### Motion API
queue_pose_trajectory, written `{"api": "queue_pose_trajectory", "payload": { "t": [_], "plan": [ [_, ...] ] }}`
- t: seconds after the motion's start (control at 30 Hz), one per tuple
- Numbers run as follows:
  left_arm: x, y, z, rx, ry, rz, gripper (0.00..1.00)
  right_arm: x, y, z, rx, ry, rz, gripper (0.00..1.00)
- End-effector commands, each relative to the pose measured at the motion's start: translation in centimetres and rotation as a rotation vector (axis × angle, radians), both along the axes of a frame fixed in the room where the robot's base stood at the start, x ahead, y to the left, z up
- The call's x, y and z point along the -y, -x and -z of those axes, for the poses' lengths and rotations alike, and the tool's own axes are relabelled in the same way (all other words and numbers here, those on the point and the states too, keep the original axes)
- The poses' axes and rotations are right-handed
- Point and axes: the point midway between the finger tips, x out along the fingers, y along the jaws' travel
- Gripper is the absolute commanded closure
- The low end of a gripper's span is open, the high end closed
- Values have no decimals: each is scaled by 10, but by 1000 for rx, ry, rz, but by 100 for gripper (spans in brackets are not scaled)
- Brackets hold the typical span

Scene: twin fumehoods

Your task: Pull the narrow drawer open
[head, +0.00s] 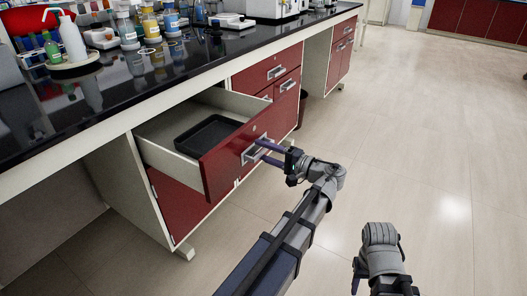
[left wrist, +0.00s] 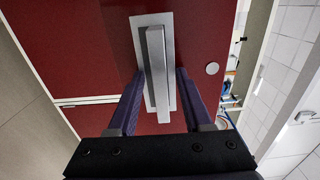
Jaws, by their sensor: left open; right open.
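The narrow drawer (head: 222,167) has a red front and is pulled well out of the bench cabinet in the head view. A black tray (head: 207,137) lies inside it. Its silver bar handle (head: 254,151) is on the front and also shows in the left wrist view (left wrist: 157,70). My left gripper (head: 265,152) is at the handle, with its purple fingers open on either side of the bar. Whether either finger touches the bar is unclear. My right gripper (head: 360,274) is low in the head view, away from the drawer, its fingertips mostly hidden.
Above the drawer, the black bench top (head: 100,92) carries bottles and a white pump bottle (head: 72,38). Other closed red drawers (head: 275,70) stand further along the bench. The tiled floor (head: 420,130) to the right is clear.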

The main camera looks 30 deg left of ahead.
Motion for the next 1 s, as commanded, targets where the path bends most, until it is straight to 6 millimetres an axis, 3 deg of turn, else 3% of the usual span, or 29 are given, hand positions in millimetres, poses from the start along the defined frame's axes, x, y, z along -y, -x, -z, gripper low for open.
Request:
{"api": "queue_pose_trajectory", "payload": {
  "t": [0.5,1.0],
  "plan": [
    [70,5,0,0,0,2,50,0,0,0,0,0,0,50],
    [77,6,0,0,0,0,50,0,0,0,0,0,0,50]
  ]
}}
